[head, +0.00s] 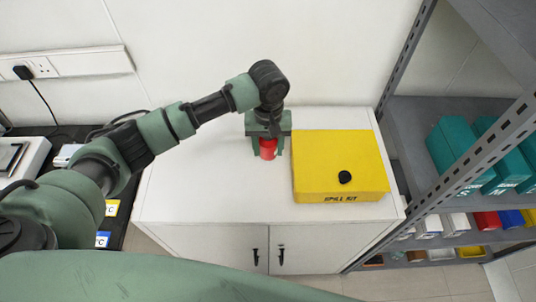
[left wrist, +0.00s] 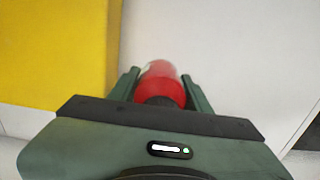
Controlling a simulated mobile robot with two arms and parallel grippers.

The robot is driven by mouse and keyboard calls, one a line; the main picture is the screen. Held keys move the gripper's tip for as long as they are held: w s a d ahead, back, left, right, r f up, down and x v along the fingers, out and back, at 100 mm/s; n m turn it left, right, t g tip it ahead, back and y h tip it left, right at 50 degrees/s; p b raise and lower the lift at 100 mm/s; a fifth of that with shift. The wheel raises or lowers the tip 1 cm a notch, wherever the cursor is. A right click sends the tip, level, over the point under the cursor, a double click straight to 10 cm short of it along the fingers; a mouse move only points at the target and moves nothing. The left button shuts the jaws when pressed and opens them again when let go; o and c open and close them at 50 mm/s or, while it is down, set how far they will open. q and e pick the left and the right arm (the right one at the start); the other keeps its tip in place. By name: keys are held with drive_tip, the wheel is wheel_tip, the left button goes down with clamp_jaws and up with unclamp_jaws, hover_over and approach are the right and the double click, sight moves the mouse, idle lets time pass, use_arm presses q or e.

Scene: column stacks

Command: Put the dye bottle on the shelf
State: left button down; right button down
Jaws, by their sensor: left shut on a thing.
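The dye bottle is a small red bottle (head: 268,149) over the white cabinet top, left of the yellow box in the head view. My left gripper (head: 267,146) comes down from above and is shut on the bottle. In the left wrist view the red bottle (left wrist: 162,84) sits between the two green fingers (left wrist: 160,88). I cannot tell whether the bottle's base touches the cabinet top. The grey metal shelf (head: 412,130) stands at the right. My right gripper is not in view.
A yellow spill kit box (head: 335,160) with a black knob lies just right of the bottle on the white cabinet (head: 190,190). Teal boxes (head: 455,140) stand on the shelf, with colored bins (head: 487,221) below. A perforated upright (head: 460,170) edges the shelf. The cabinet top's front left is clear.

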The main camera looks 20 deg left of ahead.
sight(268, 164)
use_arm(q)
drive_tip(key=shift+f+p, duration=0.3)
drive_tip(key=shift+f, duration=2.1)
drive_tip(key=c, duration=0.7)
unclamp_jaws()
drive_tip(key=shift+f, duration=0.1)
drive_tip(key=shift+o, duration=0.2)
